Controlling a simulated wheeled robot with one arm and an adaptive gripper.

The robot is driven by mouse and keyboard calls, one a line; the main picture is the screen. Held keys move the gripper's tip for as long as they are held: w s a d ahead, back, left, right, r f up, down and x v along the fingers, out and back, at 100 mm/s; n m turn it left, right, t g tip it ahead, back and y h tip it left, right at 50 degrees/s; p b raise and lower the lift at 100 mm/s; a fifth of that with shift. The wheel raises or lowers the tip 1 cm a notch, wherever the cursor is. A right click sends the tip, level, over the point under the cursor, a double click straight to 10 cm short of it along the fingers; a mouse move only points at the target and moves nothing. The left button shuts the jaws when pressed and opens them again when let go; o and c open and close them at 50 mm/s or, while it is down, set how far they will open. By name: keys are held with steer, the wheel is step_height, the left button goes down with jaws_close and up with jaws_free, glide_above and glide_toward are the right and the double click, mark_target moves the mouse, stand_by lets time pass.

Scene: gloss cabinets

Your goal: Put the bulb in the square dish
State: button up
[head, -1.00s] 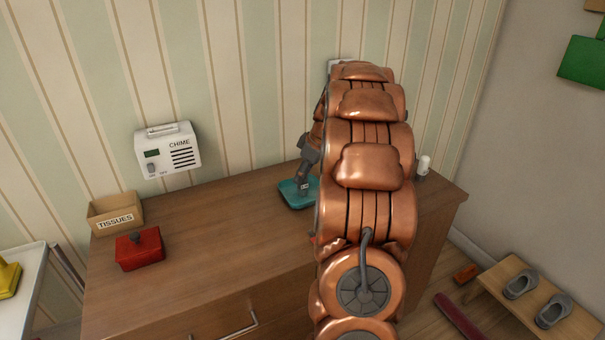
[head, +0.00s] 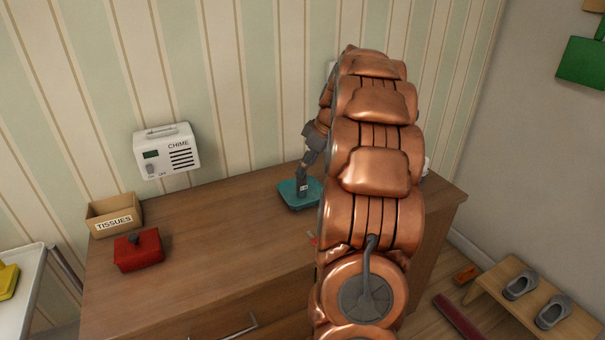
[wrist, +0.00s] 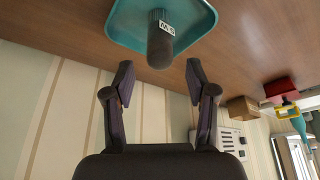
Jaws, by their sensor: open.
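The square dish is teal (head: 298,194) and sits on the dresser top; it also shows at the top of the wrist view (wrist: 120,22). A dark, rounded, upright piece with a small white label (wrist: 160,50) stands in the dish, apparently the bulb, though its shape is not clearly a bulb's. My gripper (wrist: 159,80) is open, with its two fingers spread and nothing between them. It points at the dark piece, whose rounded end lies just beyond the fingertips. In the head view my gripper (head: 307,158) is above the dish, and my arm hides some of the dresser.
A red lidded box (head: 138,252) and a tissues box (head: 114,217) stand at the dresser's left end. A white chime unit (head: 167,152) is on the wall. A small white object (head: 427,166) shows beside my arm. The dresser's middle (head: 220,220) is clear.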

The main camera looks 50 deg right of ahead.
steer(key=v, duration=0.7)
steer(key=shift+r, duration=0.3)
steer(key=s+a+f+m+g+y, duration=0.1)
steer(key=s+a+f+g, duration=0.1)
steer(key=a, duration=1.1)
steer(key=s+a+f+g, duration=0.1)
steer(key=s+a, duration=0.1)
steer(key=a, duration=1.1)
steer(key=s+a+f+m+g, duration=0.1)
steer(key=s+a+f, duration=0.2)
steer(key=s, duration=0.4)
steer(key=s+a+f+m+g+h, duration=0.1)
steer(key=s+a+f, duration=0.2)
steer(key=s+a, duration=0.2)
steer(key=s+a+f+g+h, duration=0.1)
steer(key=s+a+f, duration=0.2)
steer(key=s, duration=0.8)
steer(key=shift+a+m+g, duration=0.3)
steer(key=shift+a+m, duration=0.1)
steer(key=shift+a, duration=0.6)
steer(key=shift+f, duration=0.1)
steer(key=s+p+v, duration=0.2)
steer(key=p+v, duration=0.9)
steer(key=v, duration=0.1)
steer(key=shift+a+r, duration=0.2)
steer(key=shift+r, duration=0.15)
